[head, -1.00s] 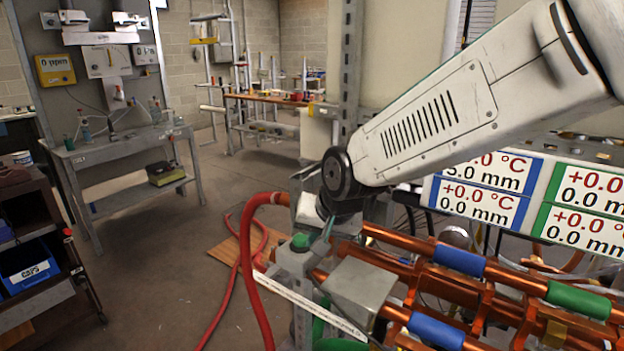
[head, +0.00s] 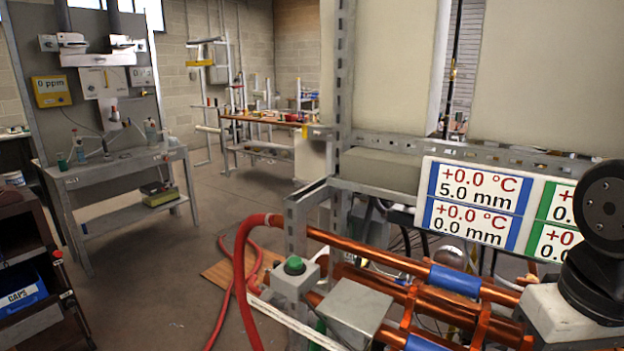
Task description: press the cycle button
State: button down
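The green round button (head: 294,264) sits on top of a small grey box (head: 293,283) at the left end of the copper pipe rack, in the lower middle of the head view. Nothing covers the button, and no part of my arm is near it. Part of my arm, a black round joint and a white link, shows at the right edge. My gripper's fingers are not visible. A white display panel (head: 429,198) stands behind the pipes. Its blue-framed readouts show +0.0 °C with 5.0 mm above and 0.0 mm below.
Copper pipes (head: 350,243) with blue sleeves (head: 455,280) run right from the button box. A grey box (head: 355,312) sits close to the button's right. A red hose (head: 240,285) hangs at its left. A metal frame upright (head: 343,90) stands behind. The floor at left is open.

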aim_at(294, 263)
jog(key=k, duration=1.35)
jog(key=u, duration=0.55)
jog(key=i, duration=0.55)
jog(key=u, duration=0.75)
jog(key=i, duration=0.65)
jog(key=z, duration=0.55)
jog(key=i, duration=0.75)
jog(key=z, duration=0.7)
